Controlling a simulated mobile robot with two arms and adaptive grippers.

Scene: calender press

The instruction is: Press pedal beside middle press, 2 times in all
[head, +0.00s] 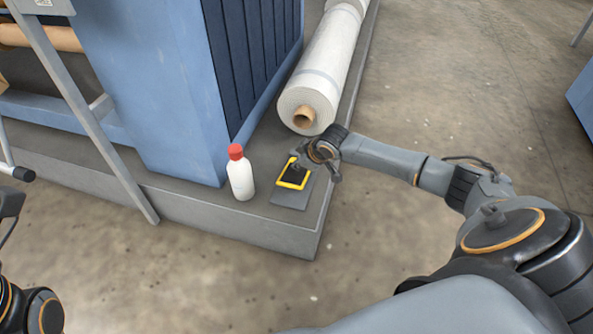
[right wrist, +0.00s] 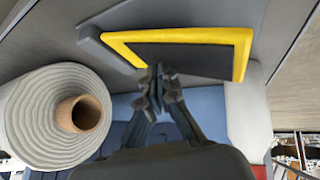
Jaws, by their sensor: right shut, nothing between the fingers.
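The pedal (head: 293,176) has a black top in a yellow frame and sits on a grey base plate (head: 291,199), near the platform corner. It also shows at the top of the right wrist view (right wrist: 180,55). My right gripper (head: 297,164) is over the pedal's far part, its fingers shut and empty. In the right wrist view its fingertips (right wrist: 159,72) are at the edge of the yellow frame. I cannot tell whether they touch it. Only part of my left arm shows at the lower left; its gripper is out of view.
A white bottle with a red cap (head: 240,174) stands left of the pedal. A white roll with a brown core (head: 322,75) lies behind it, also seen in the right wrist view (right wrist: 45,118). The blue press (head: 165,90) rises at the left. The concrete floor (head: 440,80) at the right is clear.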

